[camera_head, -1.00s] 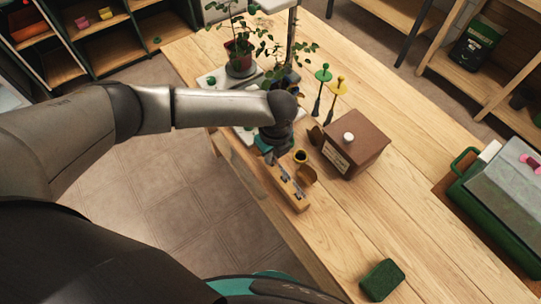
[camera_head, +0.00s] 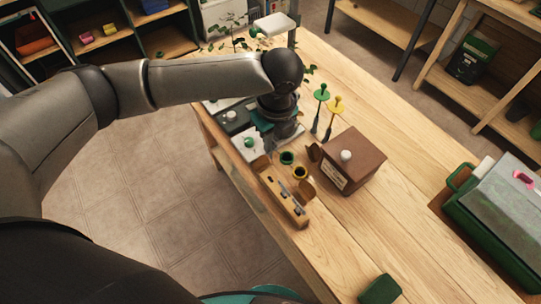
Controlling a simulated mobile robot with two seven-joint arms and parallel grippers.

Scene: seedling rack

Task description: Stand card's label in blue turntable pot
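My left gripper (camera_head: 270,141) points down above the near-left edge of the table, behind the wooden label block. Its fingertips are dark and small, so I cannot tell whether they hold a label. The wooden block (camera_head: 283,197) has several small pale and metallic pieces along it. A brown box (camera_head: 354,162) with a white knob stands to its right, with a pale written card (camera_head: 333,175) on its front. The blue turntable pot cannot be made out; my arm and wrist cover the area by the plant. My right gripper is not in view.
Green (camera_head: 322,94) and yellow (camera_head: 335,105) topped tools stand behind. The table's middle right is clear.

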